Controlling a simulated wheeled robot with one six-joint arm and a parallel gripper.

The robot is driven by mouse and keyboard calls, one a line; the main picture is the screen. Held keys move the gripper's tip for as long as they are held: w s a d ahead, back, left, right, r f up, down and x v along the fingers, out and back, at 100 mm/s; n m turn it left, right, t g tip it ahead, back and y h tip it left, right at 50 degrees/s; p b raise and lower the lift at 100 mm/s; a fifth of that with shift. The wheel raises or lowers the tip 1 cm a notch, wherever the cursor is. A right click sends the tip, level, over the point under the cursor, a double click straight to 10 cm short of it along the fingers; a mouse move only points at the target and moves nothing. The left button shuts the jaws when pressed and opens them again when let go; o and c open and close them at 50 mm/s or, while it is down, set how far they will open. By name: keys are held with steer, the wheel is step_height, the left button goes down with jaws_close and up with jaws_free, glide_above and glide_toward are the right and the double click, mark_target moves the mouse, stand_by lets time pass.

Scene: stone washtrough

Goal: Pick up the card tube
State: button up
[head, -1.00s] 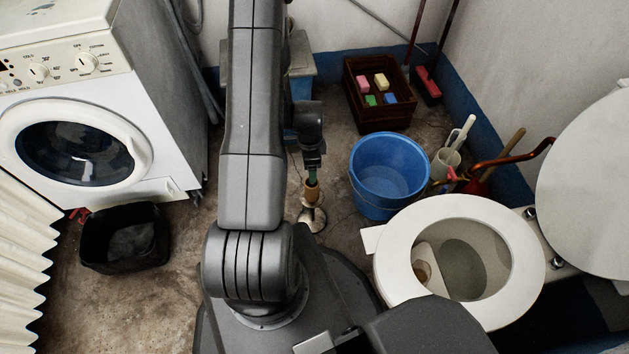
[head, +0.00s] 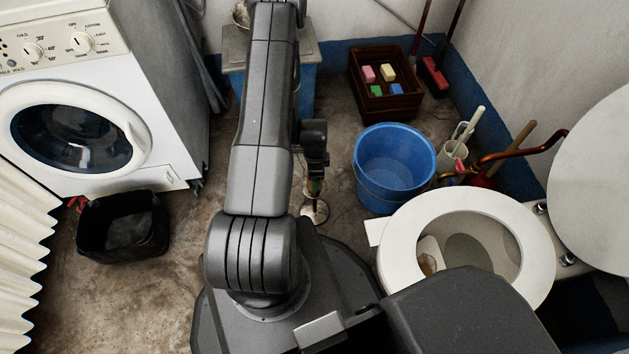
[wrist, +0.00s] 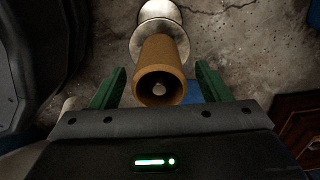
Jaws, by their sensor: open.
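The brown card tube (wrist: 160,72) stands between the two green fingers of my gripper (wrist: 160,80) in the wrist view, its open end toward the camera. A small pale round end shows inside its hole. A shiny round metal base (wrist: 165,14) lies beyond the tube's far end. In the head view the base (head: 315,212) rests on the floor, and my gripper (head: 316,180) is right above it, hiding most of the tube. The fingers are open, one on each side of the tube, with a narrow gap visible on both sides.
A blue bucket (head: 394,165) and the white toilet (head: 400,240) stand close on the right. A brown crate (head: 400,104) with several coloured blocks is farther back. A black basin (head: 122,228) and a washing machine (head: 150,150) are on the left. Bare floor (head: 175,270) lies between.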

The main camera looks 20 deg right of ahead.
step_height(320, 180, down, 3)
steer(key=shift+f+b, duration=0.1)
steer(key=shift+b, duration=0.2)
steer(key=c, duration=1)
